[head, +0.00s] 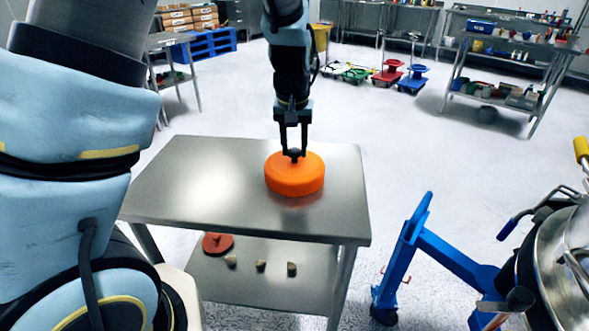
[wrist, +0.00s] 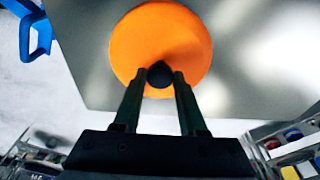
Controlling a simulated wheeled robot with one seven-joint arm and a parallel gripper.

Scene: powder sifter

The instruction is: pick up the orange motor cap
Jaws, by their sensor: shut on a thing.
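The orange motor cap (head: 294,178) is a thick round disc with a small black knob (wrist: 159,74) at its centre. It sits on the steel table (head: 200,175), toward the table's right side. My gripper (head: 294,153) points straight down over it, with its fingers shut on the black knob. In the wrist view the cap (wrist: 185,45) shows beyond the fingers (wrist: 160,76), which lie on either side of the knob. The cap looks level and at the tabletop; I cannot tell whether there is a small gap under it.
The table's lower shelf (head: 260,285) holds a red disc (head: 217,243) and several small tan pieces. A blue wheeled frame (head: 440,255) with a metal machine (head: 560,265) stands at the right. The left part of the tabletop is bare. Shelving (head: 515,60) stands farther back.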

